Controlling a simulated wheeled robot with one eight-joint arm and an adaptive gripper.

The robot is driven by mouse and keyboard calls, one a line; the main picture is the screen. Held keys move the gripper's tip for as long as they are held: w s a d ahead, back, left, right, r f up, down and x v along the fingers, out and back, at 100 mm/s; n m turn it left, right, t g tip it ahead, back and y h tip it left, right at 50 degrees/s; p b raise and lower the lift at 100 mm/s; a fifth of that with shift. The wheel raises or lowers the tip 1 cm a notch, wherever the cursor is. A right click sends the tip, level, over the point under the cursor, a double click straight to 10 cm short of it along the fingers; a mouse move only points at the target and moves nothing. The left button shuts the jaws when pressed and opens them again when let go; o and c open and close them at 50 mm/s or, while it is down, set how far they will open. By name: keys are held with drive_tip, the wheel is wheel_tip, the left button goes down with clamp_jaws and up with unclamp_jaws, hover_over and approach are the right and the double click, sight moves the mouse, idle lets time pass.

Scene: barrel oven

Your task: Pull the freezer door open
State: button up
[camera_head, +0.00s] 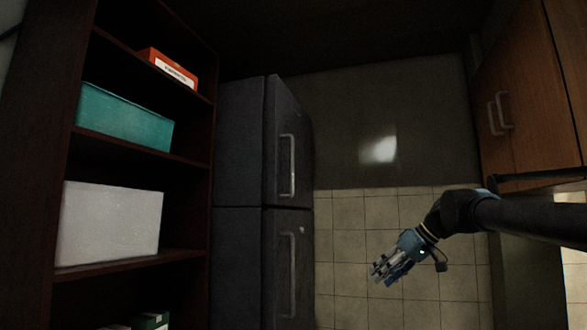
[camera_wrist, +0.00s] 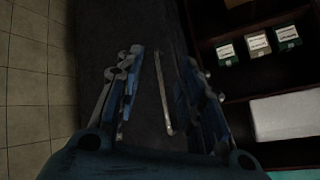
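A dark grey fridge-freezer stands left of centre in the head view, with an upper door (camera_head: 288,110) and a lower door (camera_head: 272,260). Both look shut; no label shows which is the freezer. The upper door has a vertical handle (camera_head: 288,166), the lower door another (camera_head: 291,274). My gripper (camera_head: 378,274) is right of the lower handle, fingers pointing left towards it, apart from it. In the wrist view my gripper (camera_wrist: 158,95) is open and empty. A pale handle (camera_wrist: 162,90), apparently the lower one, shows between the fingers, beyond them.
A dark shelf unit (camera_head: 140,161) left of the fridge holds a teal box (camera_head: 125,118), a white box (camera_head: 110,222) and an orange box (camera_head: 168,68). A wooden cabinet (camera_head: 527,80) hangs at the right. The tiled area (camera_head: 345,240) by the fridge looks clear.

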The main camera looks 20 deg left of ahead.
drive_tip(key=w+a+r+n+y, duration=0.25)
drive_tip(key=w+a+r, duration=0.2)
drive_tip(key=r, duration=0.85)
drive_tip(key=w+a+r+n+y, duration=0.25)
drive_tip(key=a+r, duration=0.35)
drive_tip(key=r, duration=0.7)
drive_tip(key=w+a+r+n+y, duration=0.2)
drive_tip(key=w+a+r+y, duration=0.25)
drive_tip(key=r, duration=0.85)
drive_tip(key=w+a, duration=0.1)
drive_tip(key=a, duration=0.8)
drive_tip(key=w+a, duration=0.2)
drive_tip(key=a, duration=0.6)
drive_tip(key=shift+w+a+f+h, duration=0.2)
drive_tip(key=shift+w+a+h, duration=0.15)
drive_tip(key=shift+h, duration=0.1)
clamp_jaws()
